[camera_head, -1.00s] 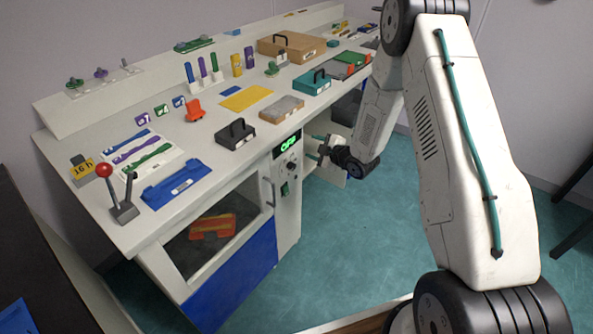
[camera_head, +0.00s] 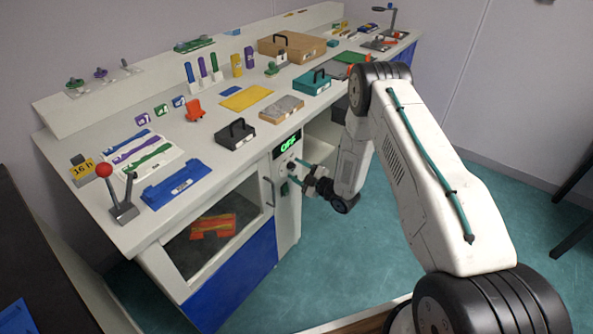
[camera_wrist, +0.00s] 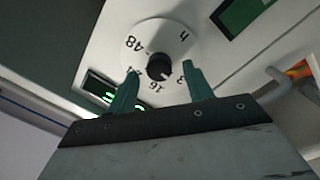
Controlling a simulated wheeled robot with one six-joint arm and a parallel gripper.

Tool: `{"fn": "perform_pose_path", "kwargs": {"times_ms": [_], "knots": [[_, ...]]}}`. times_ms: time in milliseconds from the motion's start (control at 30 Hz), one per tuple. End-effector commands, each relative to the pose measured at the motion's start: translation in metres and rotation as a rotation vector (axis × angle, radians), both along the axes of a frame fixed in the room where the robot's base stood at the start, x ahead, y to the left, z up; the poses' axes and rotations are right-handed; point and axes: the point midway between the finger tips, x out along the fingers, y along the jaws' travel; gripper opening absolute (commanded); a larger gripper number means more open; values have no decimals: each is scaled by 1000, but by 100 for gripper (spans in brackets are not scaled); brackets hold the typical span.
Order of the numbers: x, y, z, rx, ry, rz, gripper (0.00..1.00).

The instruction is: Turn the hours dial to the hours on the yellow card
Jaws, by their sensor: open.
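The yellow card (camera_head: 83,169) reads "16 h" and stands at the bench's left end. In the head view, my gripper (camera_head: 301,172) is at the front panel, partly hiding the dial.
A green display (camera_head: 288,145) above the dial reads OFF. The oven-like window (camera_head: 215,235) shows an orange thing inside. Open floor lies in front.

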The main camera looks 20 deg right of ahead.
Motion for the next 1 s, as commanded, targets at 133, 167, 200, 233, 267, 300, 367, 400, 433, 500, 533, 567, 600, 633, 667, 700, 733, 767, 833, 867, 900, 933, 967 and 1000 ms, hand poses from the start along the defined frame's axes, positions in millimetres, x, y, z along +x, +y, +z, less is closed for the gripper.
{"fn": "perform_pose_path", "kwargs": {"times_ms": [133, 167, 200, 233, 267, 300, 367, 400, 433, 500, 533, 567, 600, 633, 667, 700, 733, 767, 833, 867, 900, 933, 967, 1000], "knots": [[6, 4, 0, 1, 1, 0, 51], [6, 4, 0, 1, 1, 0, 51], [6, 4, 0, 1, 1, 0, 51], [6, 4, 0, 1, 1, 0, 51], [6, 4, 0, 1, 1, -1, 51], [6, 4, 0, 1, 1, -1, 51], [6, 4, 0, 1, 1, -1, 48], [6, 4, 0, 1, 1, -1, 37], [6, 4, 0, 1, 1, -1, 29], [6, 4, 0, 1, 1, -1, 9], [6, 4, 0, 1, 1, -1, 6], [6, 4, 0, 1, 1, -1, 6], [6, 4, 0, 1, 1, -1, 6], [6, 4, 0, 1, 1, -1, 6], [6, 4, 0, 1, 2, -1, 6], [6, 4, 0, 3, 3, 0, 7], [6, 4, 0, 4, 4, 0, 7], [6, 4, 0, 8, 7, 0, 7], [6, 4, 0, 19, 15, 0, 7], [6, 4, 0, 26, 20, 0, 7], [6, 4, 0, 37, 28, 0, 7], [6, 3, 0, 46, 36, -1, 7], [6, 3, 0, 59, 44, -1, 7], [6, 3, 0, 75, 57, 0, 7]]}}
